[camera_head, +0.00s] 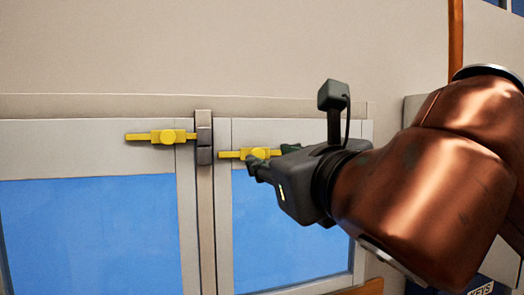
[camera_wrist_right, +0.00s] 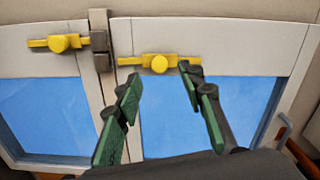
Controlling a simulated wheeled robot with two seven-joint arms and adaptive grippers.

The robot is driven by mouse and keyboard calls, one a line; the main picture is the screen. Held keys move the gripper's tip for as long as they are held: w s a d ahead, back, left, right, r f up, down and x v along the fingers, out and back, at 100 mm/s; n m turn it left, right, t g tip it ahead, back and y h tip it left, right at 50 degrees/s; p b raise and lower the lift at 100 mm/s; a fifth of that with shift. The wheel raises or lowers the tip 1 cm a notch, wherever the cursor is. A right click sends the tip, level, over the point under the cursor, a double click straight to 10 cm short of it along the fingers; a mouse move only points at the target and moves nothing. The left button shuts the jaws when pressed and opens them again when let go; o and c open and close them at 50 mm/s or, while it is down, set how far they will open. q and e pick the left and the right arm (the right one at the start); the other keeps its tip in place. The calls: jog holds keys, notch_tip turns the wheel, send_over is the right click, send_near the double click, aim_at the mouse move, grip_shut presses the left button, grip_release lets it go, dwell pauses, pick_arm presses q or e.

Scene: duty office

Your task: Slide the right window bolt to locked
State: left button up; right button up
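The right window bolt (camera_head: 234,154) is a yellow bar with a round knob on the right window's top rail. Its left end lies just right of the dark catch (camera_head: 204,140) on the centre post, with a small gap. In the right wrist view the right bolt's knob (camera_wrist_right: 159,64) shows between the two green fingertips. My right gripper (camera_head: 268,157) is open at the bolt, its fingers (camera_wrist_right: 160,74) spread to either side of the knob. I cannot tell whether they touch it. In the head view the fingers partly hide the bolt's right part. My left gripper is out of view.
The left window's yellow bolt (camera_head: 163,137) reaches to the catch at its right end. Blue panes (camera_head: 90,235) fill both window frames below the rails. A grey box (camera_head: 413,108) stands on the right, partly behind my arm. The wall above is bare.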

aim_at(258, 153)
jog(key=p+x, duration=0.2)
jog(key=x, duration=0.2)
jog(key=shift+w+a+r, duration=0.1)
jog(key=shift+w+a, duration=0.05)
jog(key=shift+w, duration=0.15)
jog(key=shift+w+a, duration=0.25)
jog(key=shift+w, duration=0.45)
jog(key=shift+f, duration=0.2)
jog(key=shift+c, duration=0.2)
grip_shut()
